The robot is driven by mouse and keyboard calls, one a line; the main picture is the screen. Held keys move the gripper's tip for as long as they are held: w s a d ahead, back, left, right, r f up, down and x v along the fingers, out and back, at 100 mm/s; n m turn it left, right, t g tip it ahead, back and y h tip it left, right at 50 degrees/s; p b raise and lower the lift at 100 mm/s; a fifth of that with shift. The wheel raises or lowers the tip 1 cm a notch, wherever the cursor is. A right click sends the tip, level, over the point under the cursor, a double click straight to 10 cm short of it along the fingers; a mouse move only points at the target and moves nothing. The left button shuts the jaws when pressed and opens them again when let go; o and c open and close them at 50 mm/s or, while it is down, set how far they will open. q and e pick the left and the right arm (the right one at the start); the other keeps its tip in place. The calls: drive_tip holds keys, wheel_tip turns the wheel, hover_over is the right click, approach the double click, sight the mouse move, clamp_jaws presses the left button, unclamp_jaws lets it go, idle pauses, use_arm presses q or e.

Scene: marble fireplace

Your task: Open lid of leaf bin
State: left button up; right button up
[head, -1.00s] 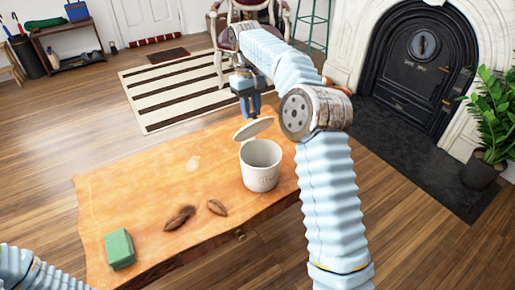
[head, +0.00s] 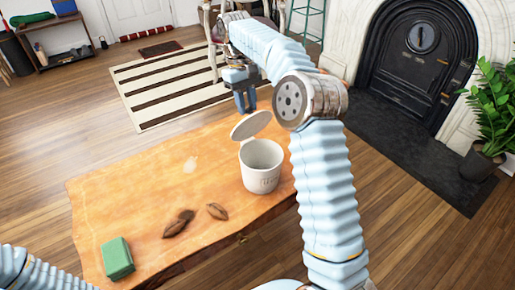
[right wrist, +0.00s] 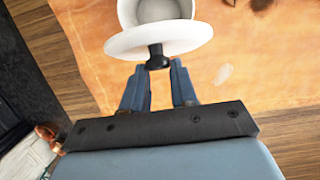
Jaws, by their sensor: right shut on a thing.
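The white leaf bin (head: 263,172) stands upright on the wooden table, and its opening shows. Its round white lid (head: 250,125) is tilted up along the far left rim of the bin. My right gripper (head: 245,106) is behind the lid, pointing down. In the right wrist view the lid (right wrist: 140,43) has a black knob (right wrist: 157,62) at the fingertips, and my right gripper (right wrist: 159,75) is shut on it. The bin (right wrist: 158,10) shows beyond the lid. Only part of my left arm shows at the lower left of the head view; its gripper is out of view.
The wooden table (head: 150,190) holds two brown dry leaves, one at the front middle (head: 178,224) and one closer to the bin (head: 217,211). A green block (head: 117,258) lies at the front left. A striped rug (head: 165,88), fireplace (head: 415,60) and potted plant (head: 485,150) are beyond the table.

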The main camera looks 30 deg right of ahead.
drive_tip(key=shift+w, duration=0.2)
drive_tip(key=shift+w+g, duration=0.6)
drive_tip(key=shift+w, duration=0.45)
drive_tip(key=shift+a, duration=0.1)
